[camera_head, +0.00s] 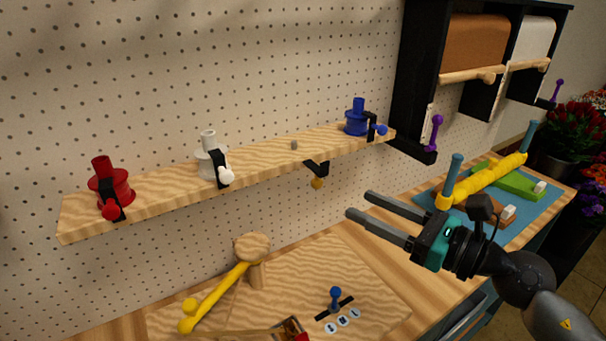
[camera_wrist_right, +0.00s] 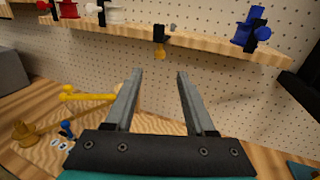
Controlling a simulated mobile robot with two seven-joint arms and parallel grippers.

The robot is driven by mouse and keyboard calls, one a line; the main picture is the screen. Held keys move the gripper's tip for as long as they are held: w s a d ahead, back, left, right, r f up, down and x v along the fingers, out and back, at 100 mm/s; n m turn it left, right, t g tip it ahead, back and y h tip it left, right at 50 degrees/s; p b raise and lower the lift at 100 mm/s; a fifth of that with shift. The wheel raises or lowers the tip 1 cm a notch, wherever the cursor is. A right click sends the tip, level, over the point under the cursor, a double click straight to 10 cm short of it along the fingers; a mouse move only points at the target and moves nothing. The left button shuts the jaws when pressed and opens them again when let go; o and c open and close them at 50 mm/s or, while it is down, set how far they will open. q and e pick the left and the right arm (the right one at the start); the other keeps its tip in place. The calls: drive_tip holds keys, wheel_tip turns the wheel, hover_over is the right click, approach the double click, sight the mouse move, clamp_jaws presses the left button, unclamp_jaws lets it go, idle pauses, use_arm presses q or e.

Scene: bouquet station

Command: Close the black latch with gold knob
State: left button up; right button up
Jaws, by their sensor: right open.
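The black latch (camera_head: 316,166) with the gold knob (camera_head: 317,183) hangs at the front edge of the wooden shelf, its knob below the edge. In the right wrist view the latch (camera_wrist_right: 158,34) and its gold knob (camera_wrist_right: 159,54) show just beyond and between my fingertips. My right gripper (camera_head: 358,204) is open and empty, pointing left, to the right of and a little lower than the knob. It does not touch the latch. In the right wrist view my right gripper's two fingers (camera_wrist_right: 160,74) are spread apart. My left gripper is not in view.
The shelf (camera_head: 255,165) also carries red (camera_head: 110,185), white (camera_head: 211,155) and blue (camera_head: 357,118) spools with latches. Below are a yellow-handled lever (camera_head: 215,298) and a blue joystick (camera_head: 336,296). A yellow roll (camera_head: 485,180) lies right. Air before the pegboard is free.

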sight(312, 181)
drive_tip(key=p+x, duration=0.2)
drive_tip(key=x, duration=1.2)
clamp_jaws()
